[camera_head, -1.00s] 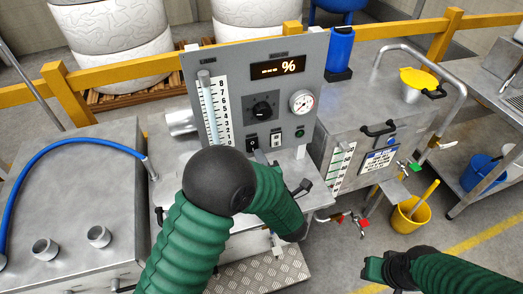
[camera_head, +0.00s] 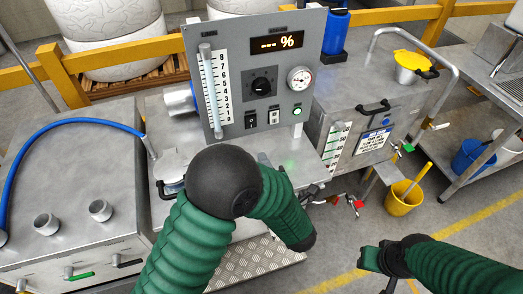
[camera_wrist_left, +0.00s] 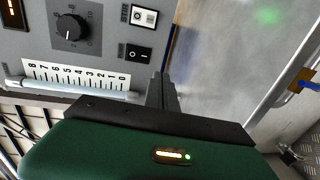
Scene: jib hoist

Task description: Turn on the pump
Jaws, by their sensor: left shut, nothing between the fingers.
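The grey control panel (camera_head: 232,75) stands at the top centre in the head view. Its lower edge carries a black rocker switch (camera_head: 251,121), a light-framed switch (camera_head: 274,116) and a brightly lit green lamp (camera_head: 297,111). Above them are a black dial (camera_head: 262,87), a gauge (camera_head: 300,78) and a display showing dashes and a percent sign. In the wrist view my left gripper's shut, empty fingers (camera_wrist_left: 163,90) are just below the black switch (camera_wrist_left: 138,53); contact cannot be told. My right gripper (camera_head: 370,258) is over the floor at lower right, too small to judge its opening.
Steel tanks stand left (camera_head: 70,170) and right (camera_head: 345,95) of the panel. Red-handled valves (camera_head: 355,203) and a yellow bucket (camera_head: 403,198) are at right. A yellow rail (camera_head: 120,60) runs behind. Floor around the right gripper is open.

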